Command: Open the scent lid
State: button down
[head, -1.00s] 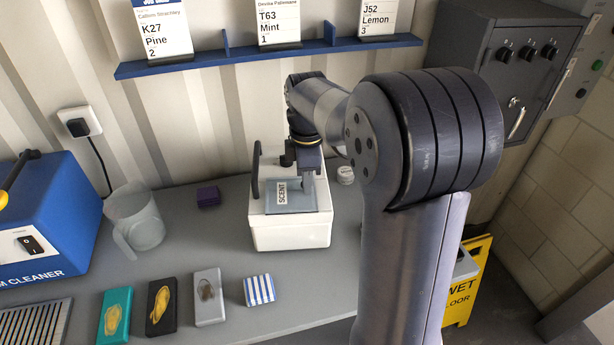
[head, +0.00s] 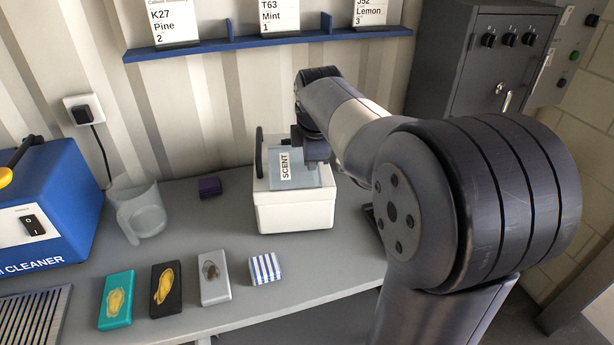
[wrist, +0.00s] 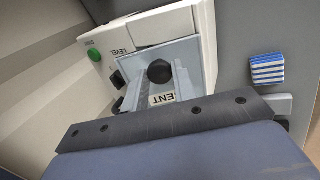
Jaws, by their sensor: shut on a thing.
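The scent lid (head: 309,176) is a translucent blue-grey panel with a white SCENT label, on top of a white box (head: 295,215).
The box has a dark handle (head: 259,153) on its left and a green button (wrist: 94,55). A striped block (head: 265,268), several coloured blocks, a clear jug (head: 140,208) and a blue cleaner (head: 45,215) share the table. A blue shelf (head: 235,45) runs above.

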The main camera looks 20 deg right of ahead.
jog(key=s+t+b, duration=0.1)
jog(key=b, duration=0.2)
jog(key=s+t+b, duration=0.1)
jog(key=b, duration=0.1)
jog(key=shift+a+f+t+h+b, duration=0.2)
jog(key=shift+t+h+b, duration=0.1)
jog(key=shift+t+b, duration=0.1)
jog(key=s+a+f+t+h+b, duration=0.1)
jog(key=s+t+b, duration=0.4)
jog(key=b, duration=2)
jog(key=t, duration=0.4)
jog(key=shift+s+f+h+b, duration=0.3)
jog(key=shift+s+f+h, duration=0.05)
jog(key=shift+h, duration=0.05)
jog(key=shift+s+a+r+t+b, duration=0.15)
jog(key=shift+t+b, duration=0.35)
jog(key=shift+b, duration=0.35)
jog(key=c, duration=1.1)
grip_release()
